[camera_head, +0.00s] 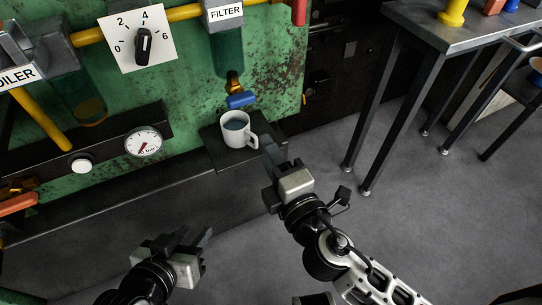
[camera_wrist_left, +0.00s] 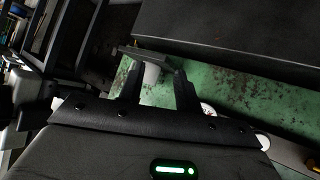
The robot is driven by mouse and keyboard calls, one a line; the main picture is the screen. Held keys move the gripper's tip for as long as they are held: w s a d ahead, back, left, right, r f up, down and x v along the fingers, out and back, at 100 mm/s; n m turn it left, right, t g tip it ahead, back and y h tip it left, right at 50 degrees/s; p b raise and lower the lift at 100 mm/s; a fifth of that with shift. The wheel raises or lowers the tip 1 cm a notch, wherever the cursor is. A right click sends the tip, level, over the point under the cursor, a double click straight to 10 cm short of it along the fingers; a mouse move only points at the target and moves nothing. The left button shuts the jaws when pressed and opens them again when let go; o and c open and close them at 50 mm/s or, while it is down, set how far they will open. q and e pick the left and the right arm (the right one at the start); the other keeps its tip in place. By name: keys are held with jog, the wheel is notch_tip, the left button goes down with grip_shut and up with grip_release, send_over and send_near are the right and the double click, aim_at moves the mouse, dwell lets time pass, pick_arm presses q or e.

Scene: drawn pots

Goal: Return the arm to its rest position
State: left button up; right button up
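My left gripper (camera_head: 194,236) is low at the bottom left of the head view, over the floor. Its two fingers (camera_wrist_left: 160,82) stand apart in the left wrist view, with nothing held between them. My right gripper (camera_head: 272,150) is just right of a white mug (camera_head: 238,130), its fingers close to the mug's handle. I cannot tell whether they touch the handle or how far apart they are. The mug stands upright on a dark ledge (camera_head: 212,148), below a blue-handled tap (camera_head: 240,99), and looks filled.
A green rusty machine panel (camera_head: 185,95) carries a dial (camera_head: 143,46), a gauge (camera_head: 144,142) and yellow pipes. A dark metal table (camera_head: 440,38) with coloured objects stands at the upper right. Grey floor (camera_head: 420,210) is open on the right.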

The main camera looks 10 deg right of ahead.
pick_arm(q)
jog(key=shift+w+d+r, duration=0.1)
jog(key=shift+w, duration=0.2)
